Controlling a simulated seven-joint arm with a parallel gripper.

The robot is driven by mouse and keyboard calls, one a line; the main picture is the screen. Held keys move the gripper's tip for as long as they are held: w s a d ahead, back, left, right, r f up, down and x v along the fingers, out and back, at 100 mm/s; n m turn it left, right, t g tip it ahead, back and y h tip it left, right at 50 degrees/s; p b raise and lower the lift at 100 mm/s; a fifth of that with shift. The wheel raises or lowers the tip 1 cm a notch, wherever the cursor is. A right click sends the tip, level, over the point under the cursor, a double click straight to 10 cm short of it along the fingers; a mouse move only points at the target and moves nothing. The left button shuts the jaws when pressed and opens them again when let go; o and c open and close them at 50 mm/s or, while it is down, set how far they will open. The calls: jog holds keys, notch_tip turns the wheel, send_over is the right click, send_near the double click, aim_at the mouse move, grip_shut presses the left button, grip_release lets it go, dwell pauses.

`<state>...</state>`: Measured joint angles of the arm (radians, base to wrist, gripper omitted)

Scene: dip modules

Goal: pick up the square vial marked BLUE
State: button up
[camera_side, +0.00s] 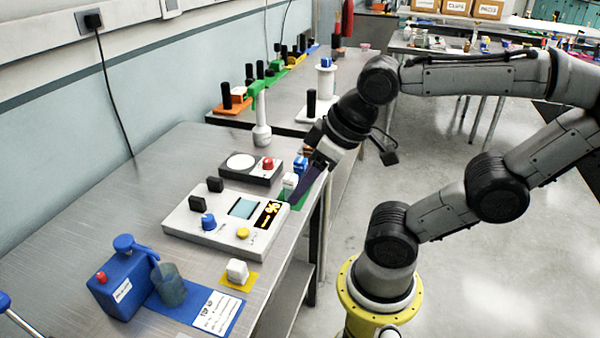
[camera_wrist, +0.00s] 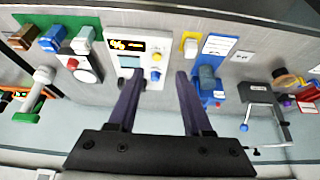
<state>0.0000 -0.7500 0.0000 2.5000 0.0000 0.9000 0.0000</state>
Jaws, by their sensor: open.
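On a green mat (camera_side: 297,200) at the table's right edge stand a blue-topped square vial (camera_side: 300,164) and a white-topped square vial (camera_side: 290,183). In the wrist view the blue-topped vial (camera_wrist: 51,38) and the white-topped one (camera_wrist: 83,40) are at upper left. I cannot read a BLUE label on either. Another white-topped vial (camera_side: 237,269) stands on a yellow mat; it also shows in the wrist view (camera_wrist: 190,46). My gripper (camera_wrist: 160,76) is open and empty, its dark purple fingers apart. In the side view it (camera_side: 297,196) overlaps the green mat beside the white-topped vial; its height is unclear.
A white device (camera_side: 180,222) with a lit display, knobs and buttons lies beside my gripper. A dark plate device with a red knob (camera_side: 267,164) and a white stand (camera_side: 261,135) are behind it. A blue dispenser (camera_side: 117,288) and beaker (camera_side: 169,285) stand in front.

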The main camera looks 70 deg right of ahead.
jog(key=o, duration=0.4)
jog(key=n+g+h, duration=0.5)
jog(key=n, duration=1.3)
send_over(300, 161)
jog(key=a, duration=0.6)
jog(key=f, duration=0.2)
jog(key=shift+g+y, duration=0.3)
jog(key=x, duration=0.8)
jog(key=shift+s+d+f, duration=0.1)
jog(key=shift+d+f, duration=0.1)
jog(key=shift+d, duration=0.35)
jog(key=shift+x, duration=3.1)
